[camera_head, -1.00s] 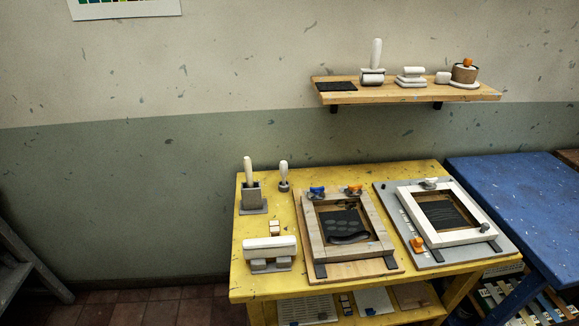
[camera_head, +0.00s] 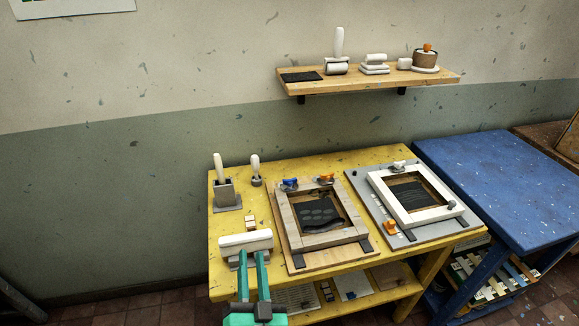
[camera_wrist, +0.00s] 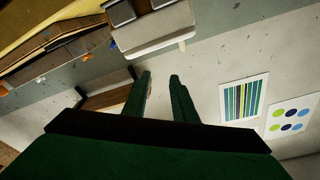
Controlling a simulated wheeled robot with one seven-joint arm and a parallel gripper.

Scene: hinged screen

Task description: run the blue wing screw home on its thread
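The blue wing screw (camera_head: 290,184) stands at the back left corner of the wooden hinged screen frame (camera_head: 283,238) on the yellow table. An orange wing screw (camera_head: 325,179) stands at the same frame's back right. My gripper (camera_head: 254,256) is at the table's front edge, in front of the white-handled block, well short of the blue screw. Its two green fingers (camera_wrist: 160,76) are apart with nothing between them in the wrist view. How far the blue screw sits on its thread is too small to tell.
A white-handled block (camera_head: 245,240) stands at the table's front left, near my fingers. A grey holder (camera_head: 227,194) with a handled tool is behind it. A white frame (camera_head: 422,213) on a grey board lies right. A shelf (camera_head: 370,83) hangs above.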

